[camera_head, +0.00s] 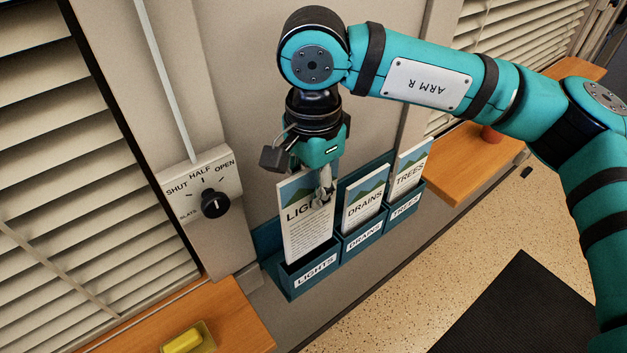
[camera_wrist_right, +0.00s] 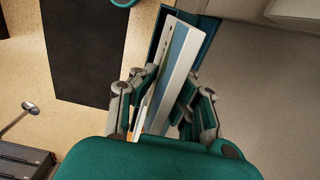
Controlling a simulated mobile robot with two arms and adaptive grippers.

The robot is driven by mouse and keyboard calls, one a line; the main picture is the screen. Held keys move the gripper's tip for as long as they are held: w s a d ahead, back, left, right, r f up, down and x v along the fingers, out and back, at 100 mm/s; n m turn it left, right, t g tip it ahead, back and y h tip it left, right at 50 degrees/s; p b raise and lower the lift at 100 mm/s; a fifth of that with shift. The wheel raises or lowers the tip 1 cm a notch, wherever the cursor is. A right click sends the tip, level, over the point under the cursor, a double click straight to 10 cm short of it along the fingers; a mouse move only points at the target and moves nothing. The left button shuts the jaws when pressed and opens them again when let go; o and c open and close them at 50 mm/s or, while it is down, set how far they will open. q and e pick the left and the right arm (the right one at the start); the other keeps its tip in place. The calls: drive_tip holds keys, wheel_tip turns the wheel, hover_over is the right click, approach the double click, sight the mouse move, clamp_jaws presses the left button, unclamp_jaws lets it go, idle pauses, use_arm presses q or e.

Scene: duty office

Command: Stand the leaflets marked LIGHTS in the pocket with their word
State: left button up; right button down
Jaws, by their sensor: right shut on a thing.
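The LIGHTS leaflets (camera_head: 303,237) are a white upright stack with a blue and green top. My right gripper (camera_head: 325,190) is shut on their upper right edge and covers the end of the word. Their lower end is in or just behind the front of the LIGHTS pocket (camera_head: 292,285); how deep they sit I cannot tell. In the right wrist view the leaflets (camera_wrist_right: 178,75) show edge-on between the fingers (camera_wrist_right: 160,105). DRAINS leaflets (camera_head: 364,207) and TREES leaflets (camera_head: 409,176) stand in their own marked pockets. My left gripper is not in view.
The teal rack is on the wall, with a DRAINS pocket (camera_head: 362,245) and a TREES pocket (camera_head: 404,208). A slats knob (camera_head: 215,204) is left of it. A wooden ledge (camera_head: 235,318) holds a tray with a yellow object (camera_head: 183,341). A dark mat (camera_head: 515,310) lies on the floor.

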sight(314, 222)
drive_tip(key=shift+f+b, duration=0.85)
drive_tip(key=shift+f, duration=1.65)
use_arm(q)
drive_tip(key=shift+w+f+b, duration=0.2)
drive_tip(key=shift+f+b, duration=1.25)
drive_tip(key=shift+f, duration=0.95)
use_arm(e)
drive_tip(key=shift+f, duration=1.35)
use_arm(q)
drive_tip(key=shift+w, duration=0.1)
use_arm(e)
drive_tip(key=c, duration=1.4)
unclamp_jaws()
